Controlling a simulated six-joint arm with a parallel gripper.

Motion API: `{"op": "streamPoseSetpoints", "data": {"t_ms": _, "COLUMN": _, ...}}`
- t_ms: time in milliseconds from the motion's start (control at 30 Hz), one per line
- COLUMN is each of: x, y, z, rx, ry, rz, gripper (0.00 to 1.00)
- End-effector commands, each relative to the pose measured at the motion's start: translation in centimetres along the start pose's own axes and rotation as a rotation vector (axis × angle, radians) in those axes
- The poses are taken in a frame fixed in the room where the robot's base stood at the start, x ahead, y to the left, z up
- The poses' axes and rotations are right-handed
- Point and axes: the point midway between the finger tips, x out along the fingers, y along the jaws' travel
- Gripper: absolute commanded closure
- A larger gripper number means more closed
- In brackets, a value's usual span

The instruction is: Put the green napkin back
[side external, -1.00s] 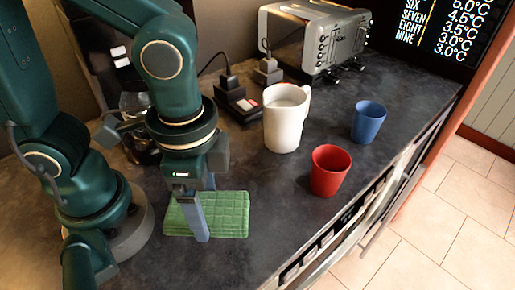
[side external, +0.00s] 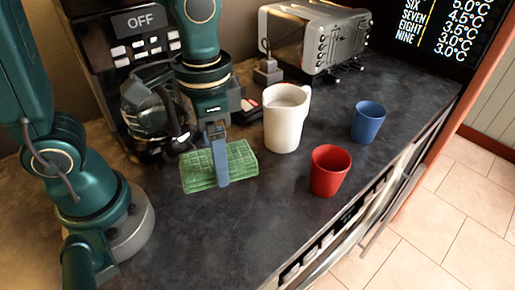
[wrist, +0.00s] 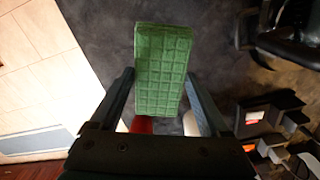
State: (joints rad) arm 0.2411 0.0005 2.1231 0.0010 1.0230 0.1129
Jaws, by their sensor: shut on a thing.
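The green napkin (side external: 242,160) is a folded, quilted rectangle in front of the coffee maker, to the left of the white mug. My gripper (side external: 219,172) points down over it, with one finger showing across its near side. In the wrist view the napkin (wrist: 162,50) lies between the two fingers of my gripper (wrist: 160,76), which are shut on it across its width. It is turned at a slight angle to the counter's edge. I cannot tell whether it touches the counter or is just above it.
A white mug (side external: 284,122) stands to the right of the napkin. A red cup (side external: 329,172) and a blue cup (side external: 368,122) stand farther right. A coffee maker (side external: 150,105) is behind, and a toaster (side external: 312,42) is at the back. The front counter (side external: 235,225) is clear.

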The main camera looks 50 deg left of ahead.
Motion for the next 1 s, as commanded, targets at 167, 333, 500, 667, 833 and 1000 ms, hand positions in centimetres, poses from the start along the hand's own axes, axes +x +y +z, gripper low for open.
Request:
{"op": "streamPoseSetpoints", "data": {"t_ms": 167, "x": -0.5, "y": -4.4, "z": -0.6, "rx": -0.204, "ry": 0.006, "rz": 0.000, "gripper": 0.91}}
{"op": "streamPoseSetpoints", "data": {"t_ms": 333, "x": -0.6, "y": -6.8, "z": -0.4, "rx": -0.317, "ry": 0.010, "rz": -0.001, "gripper": 0.91}}
{"op": "streamPoseSetpoints", "data": {"t_ms": 500, "x": 0.3, "y": -7.6, "z": -0.2, "rx": -0.356, "ry": 0.005, "rz": 0.001, "gripper": 0.91}}
{"op": "streamPoseSetpoints", "data": {"t_ms": 667, "x": 3.0, "y": -7.6, "z": -0.1, "rx": -0.356, "ry": 0.000, "rz": 0.002, "gripper": 0.91}}
{"op": "streamPoseSetpoints", "data": {"t_ms": 833, "x": 5.0, "y": -7.6, "z": -0.2, "rx": -0.355, "ry": 0.004, "rz": 0.001, "gripper": 0.91}}
{"op": "streamPoseSetpoints", "data": {"t_ms": 1000, "x": 6.6, "y": -7.5, "z": -0.1, "rx": -0.355, "ry": 0.003, "rz": 0.001, "gripper": 0.91}}
